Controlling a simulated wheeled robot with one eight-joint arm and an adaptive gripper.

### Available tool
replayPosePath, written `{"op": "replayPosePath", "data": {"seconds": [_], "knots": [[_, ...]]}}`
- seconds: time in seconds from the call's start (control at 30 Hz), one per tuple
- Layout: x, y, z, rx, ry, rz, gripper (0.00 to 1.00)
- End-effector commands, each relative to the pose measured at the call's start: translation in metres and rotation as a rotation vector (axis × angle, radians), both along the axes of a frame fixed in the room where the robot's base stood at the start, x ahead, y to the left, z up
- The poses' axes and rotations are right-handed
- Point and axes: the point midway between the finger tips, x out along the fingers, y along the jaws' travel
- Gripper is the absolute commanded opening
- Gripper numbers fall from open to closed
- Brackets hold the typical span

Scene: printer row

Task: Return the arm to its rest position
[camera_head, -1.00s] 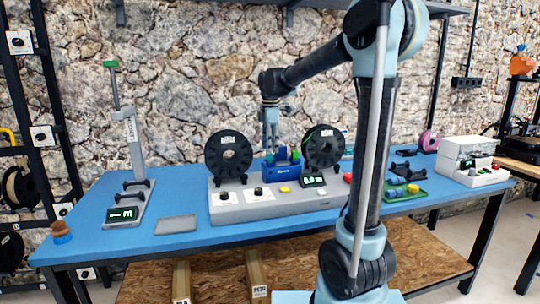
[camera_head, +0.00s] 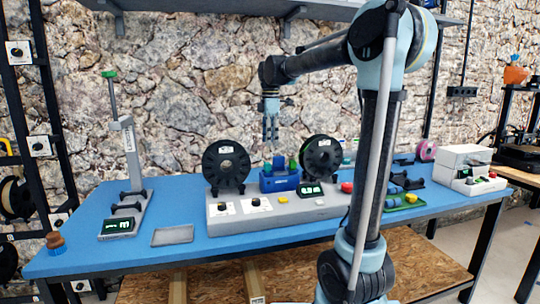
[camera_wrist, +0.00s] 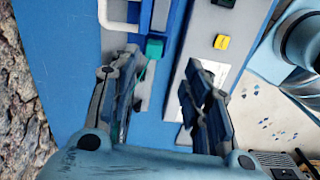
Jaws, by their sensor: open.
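My gripper (camera_head: 271,130) hangs pointing down from my raised arm, above the blue box (camera_head: 280,178) on the grey machine with two black spools. In the wrist view my gripper (camera_wrist: 163,95) has its two fingers spread apart with nothing between them. Below the fingers the wrist view shows a teal knob (camera_wrist: 154,48) and a yellow button (camera_wrist: 221,42). The gripper is clear of the machine.
The grey machine (camera_head: 235,218) carries a left spool (camera_head: 226,165) and a right spool (camera_head: 321,158). A grey tray (camera_head: 172,236), a tall gauge stand (camera_head: 128,160), a green tray (camera_head: 404,202) and a white device (camera_head: 464,165) share the blue table (camera_head: 85,238).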

Motion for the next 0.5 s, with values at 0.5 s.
{"op": "replayPosePath", "data": {"seconds": [0.5], "knots": [[-0.115, -0.106, -0.059, 0.039, -0.056, -0.636, 0.44]]}}
